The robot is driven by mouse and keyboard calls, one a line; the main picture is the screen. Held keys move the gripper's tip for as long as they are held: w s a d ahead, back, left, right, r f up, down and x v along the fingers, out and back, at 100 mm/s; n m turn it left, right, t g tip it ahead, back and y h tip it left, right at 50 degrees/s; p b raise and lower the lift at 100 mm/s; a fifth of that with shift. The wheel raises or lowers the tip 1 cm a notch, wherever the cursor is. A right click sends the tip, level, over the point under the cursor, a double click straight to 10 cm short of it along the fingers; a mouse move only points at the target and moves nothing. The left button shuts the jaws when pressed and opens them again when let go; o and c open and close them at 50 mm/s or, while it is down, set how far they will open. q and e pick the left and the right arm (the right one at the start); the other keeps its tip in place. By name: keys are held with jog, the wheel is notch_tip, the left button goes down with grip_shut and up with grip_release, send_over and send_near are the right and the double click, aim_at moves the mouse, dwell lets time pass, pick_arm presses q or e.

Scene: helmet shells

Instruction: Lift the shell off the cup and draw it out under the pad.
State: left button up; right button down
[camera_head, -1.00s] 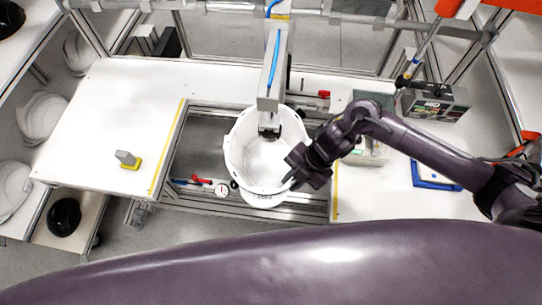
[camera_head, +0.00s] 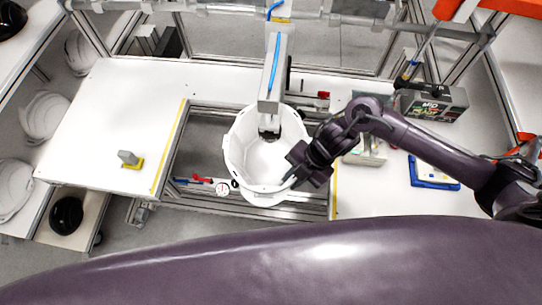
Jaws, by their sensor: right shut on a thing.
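The white helmet shell (camera_head: 262,160) sits open side up in the gap between the two white table tops. The pad (camera_head: 269,131) hangs from a grey vertical arm with a blue hose and reaches down into the shell's far part. The cup under the shell is hidden. My right gripper (camera_head: 296,180) is shut on the shell's right near rim; the fingertips are partly hidden by the dark wrist. My left gripper is not in view.
A grey block on a yellow base (camera_head: 130,160) stands on the left table. A gauge (camera_head: 222,189) and red and blue handles lie left of the shell. A control box (camera_head: 433,104) and a blue-edged tray (camera_head: 433,172) are at right.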

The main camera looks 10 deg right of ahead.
jog(key=shift+w+d+r+p, duration=0.1)
jog(key=shift+d+r+p, duration=0.05)
jog(key=shift+r+p, duration=0.3)
jog(key=shift+w+d+r+p, duration=0.1)
jog(key=shift+r+p, duration=0.1)
jog(key=shift+r, duration=0.35)
